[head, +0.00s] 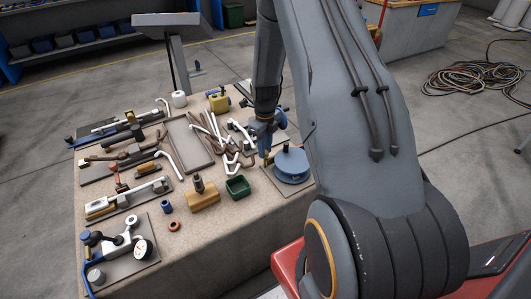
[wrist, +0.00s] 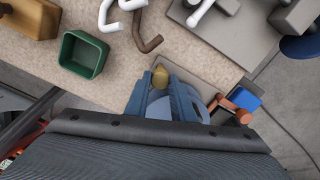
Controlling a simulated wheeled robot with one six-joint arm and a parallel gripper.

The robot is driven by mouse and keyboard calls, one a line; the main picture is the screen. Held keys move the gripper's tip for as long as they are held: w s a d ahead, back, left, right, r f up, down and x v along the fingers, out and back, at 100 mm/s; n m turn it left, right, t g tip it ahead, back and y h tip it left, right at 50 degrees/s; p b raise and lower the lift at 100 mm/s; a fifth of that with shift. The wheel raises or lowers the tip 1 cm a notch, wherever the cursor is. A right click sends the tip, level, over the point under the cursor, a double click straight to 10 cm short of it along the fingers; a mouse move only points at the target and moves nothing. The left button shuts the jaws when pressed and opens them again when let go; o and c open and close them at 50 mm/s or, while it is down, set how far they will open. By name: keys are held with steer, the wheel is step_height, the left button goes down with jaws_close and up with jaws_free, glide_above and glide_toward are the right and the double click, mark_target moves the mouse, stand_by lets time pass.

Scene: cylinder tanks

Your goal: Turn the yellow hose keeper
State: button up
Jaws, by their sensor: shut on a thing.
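The yellow hose keeper (wrist: 160,76) is a small, rounded piece between my fingertips in the wrist view. My gripper (head: 265,137) has blue fingers pointing down at the table's right part. In the wrist view my gripper (wrist: 161,84) is shut on the keeper, one finger on each side. The reel, partly hidden by my fingers, also shows there (wrist: 200,107). The keeper's lower part and its mounting are hidden.
A green open box (head: 238,186) and a yellow-brown block (head: 203,198) stand left of the reel. White and brown bent pipes (head: 225,135) lie just behind. The table's (head: 205,235) front strip is bare. A coiled hose (head: 470,78) lies on the floor at right.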

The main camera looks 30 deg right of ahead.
steer(key=o, duration=0.5)
steer(key=shift+r+p, duration=1.4)
steer(key=shift+r, duration=1.15)
